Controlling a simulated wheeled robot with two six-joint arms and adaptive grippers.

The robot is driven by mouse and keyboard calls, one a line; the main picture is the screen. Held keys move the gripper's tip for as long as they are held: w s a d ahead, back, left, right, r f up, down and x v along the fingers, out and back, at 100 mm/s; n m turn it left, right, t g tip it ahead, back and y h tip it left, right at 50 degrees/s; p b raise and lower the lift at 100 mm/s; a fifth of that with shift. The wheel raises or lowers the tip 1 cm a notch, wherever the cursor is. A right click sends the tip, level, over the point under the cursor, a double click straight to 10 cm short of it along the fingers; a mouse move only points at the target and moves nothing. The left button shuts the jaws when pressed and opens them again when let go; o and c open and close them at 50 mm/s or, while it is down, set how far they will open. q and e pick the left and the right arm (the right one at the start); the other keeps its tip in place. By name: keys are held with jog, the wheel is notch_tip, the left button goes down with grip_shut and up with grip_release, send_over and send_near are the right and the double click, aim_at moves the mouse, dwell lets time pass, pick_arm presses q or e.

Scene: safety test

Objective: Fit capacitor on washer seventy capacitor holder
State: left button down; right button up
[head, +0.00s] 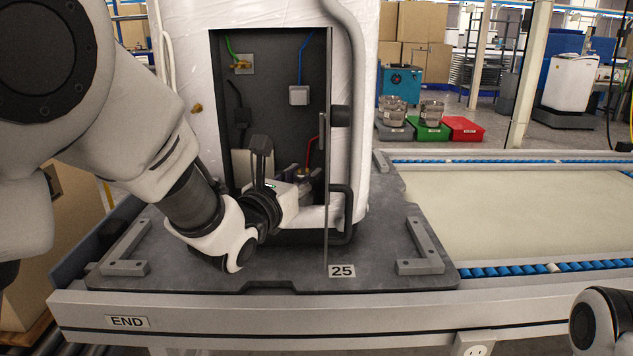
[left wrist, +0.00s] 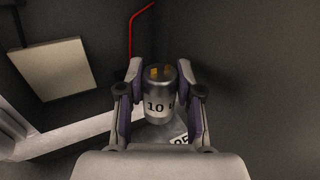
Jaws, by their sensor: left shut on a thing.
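My left gripper (head: 303,178) reaches into the dark open compartment of the white wrapped washer (head: 265,14). In the left wrist view my left gripper (left wrist: 160,84) is shut on a silver cylindrical capacitor (left wrist: 158,108) marked 10, with brass-coloured terminals at its far end. The fingers sit on both sides of it. A pale part with a partly covered number label (left wrist: 179,140) shows beneath the capacitor. I cannot make out the capacitor holder or whether the capacitor touches it. My right gripper is not in view.
A green wire (head: 230,47), a blue wire (head: 300,57) and a red wire (head: 309,150) hang in the compartment. A pale box (left wrist: 52,70) is on its wall. The washer stands on a grey pallet (head: 180,274) with a 25 plate (head: 342,271). The conveyor (head: 500,205) at right is empty.

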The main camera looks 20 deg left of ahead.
pick_arm(q)
jog(key=w+a+p, duration=0.1)
jog(key=w, duration=0.2)
jog(key=w+p, duration=0.1)
jog(key=w, duration=0.2)
jog(key=w+a+p, duration=0.1)
jog(key=w, duration=0.2)
jog(key=shift+a, duration=0.3)
notch_tip(320, 180, down, 2)
jog(key=shift+w+a+b, duration=0.1)
jog(key=shift+b, duration=0.8)
jog(key=shift+f+b, duration=0.35)
jog(key=shift+f, duration=0.05)
jog(key=shift+f+b, duration=0.3)
jog(key=shift+b, duration=0.3)
jog(key=c, duration=0.7)
grip_release()
jog(key=shift+r, duration=0.15)
